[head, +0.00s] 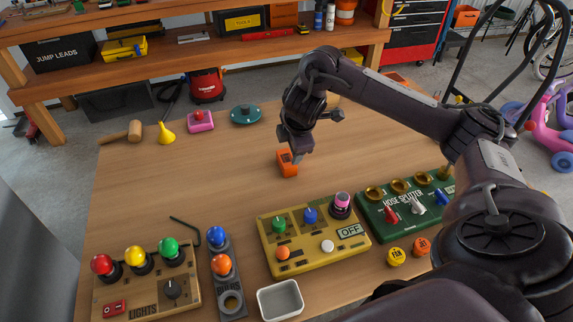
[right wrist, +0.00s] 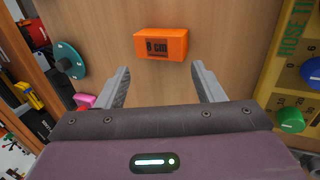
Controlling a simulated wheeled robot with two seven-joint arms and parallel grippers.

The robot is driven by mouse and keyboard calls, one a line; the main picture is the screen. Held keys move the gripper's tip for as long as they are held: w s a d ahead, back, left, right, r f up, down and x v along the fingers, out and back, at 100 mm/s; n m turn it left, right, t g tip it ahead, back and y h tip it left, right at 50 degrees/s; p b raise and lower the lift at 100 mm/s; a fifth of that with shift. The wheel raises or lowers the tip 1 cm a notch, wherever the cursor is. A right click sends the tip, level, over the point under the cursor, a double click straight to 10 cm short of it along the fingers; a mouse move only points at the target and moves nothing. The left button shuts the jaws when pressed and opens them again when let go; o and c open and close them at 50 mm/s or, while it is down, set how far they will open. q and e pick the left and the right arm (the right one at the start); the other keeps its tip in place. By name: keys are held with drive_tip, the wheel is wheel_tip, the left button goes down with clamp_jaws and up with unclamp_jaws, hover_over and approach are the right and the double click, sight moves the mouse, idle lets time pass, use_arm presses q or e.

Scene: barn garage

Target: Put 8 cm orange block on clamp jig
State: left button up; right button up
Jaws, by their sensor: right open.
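The orange block (head: 286,167), marked "8 cm", lies on the wooden table near its middle. In the right wrist view the block (right wrist: 161,44) sits just beyond and between the two fingertips, apart from them. My right gripper (head: 298,155) is close over the block and hides part of it in the head view. In the right wrist view the gripper (right wrist: 160,70) is open with nothing between its fingers. I cannot make out a clamp jig in either view; my right arm hides part of the table's right side. My left gripper is out of view.
A yellow switch panel (head: 315,264), green hose splitter (head: 410,224), bulb holder (head: 226,283) and lights panel (head: 148,298) line the near side. A mallet (head: 123,133), yellow funnel (head: 166,134), pink box (head: 200,125) and teal disc (head: 246,117) stand at the back. The table's left middle is clear.

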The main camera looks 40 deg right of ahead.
sight(288, 161)
drive_tip(key=n, duration=0.3)
drive_tip(key=f+n, duration=0.1)
drive_tip(key=n, duration=0.2)
drive_tip(key=n+b, duration=0.1)
drive_tip(key=n, duration=0.3)
drive_tip(key=shift+w+f, duration=0.15)
drive_tip(key=n, duration=0.4)
drive_tip(key=shift+d+f+n+b, duration=0.1)
drive_tip(key=shift+f+n+b, duration=0.1)
drive_tip(key=shift+n+b, duration=0.1)
drive_tip(key=n, duration=0.3)
drive_tip(key=shift+w+f, duration=0.1)
drive_tip(key=shift+f, duration=0.05)
drive_tip(key=shift+w+f+b, duration=0.1)
drive_tip(key=shift+f+b, duration=0.2)
drive_tip(key=shift+b, duration=0.1)
drive_tip(key=b+x, duration=0.2)
drive_tip(key=x, duration=0.2)
drive_tip(key=shift+f+b, duration=0.2)
drive_tip(key=shift+b, duration=0.1)
drive_tip(key=shift+x, duration=0.9)
drive_tip(key=shift+w+f, duration=0.1)
drive_tip(key=shift+f, duration=0.4)
drive_tip(key=c, duration=1.2)
drive_tip(key=shift+o, duration=0.2)
drive_tip(key=shift+r, duration=0.15)
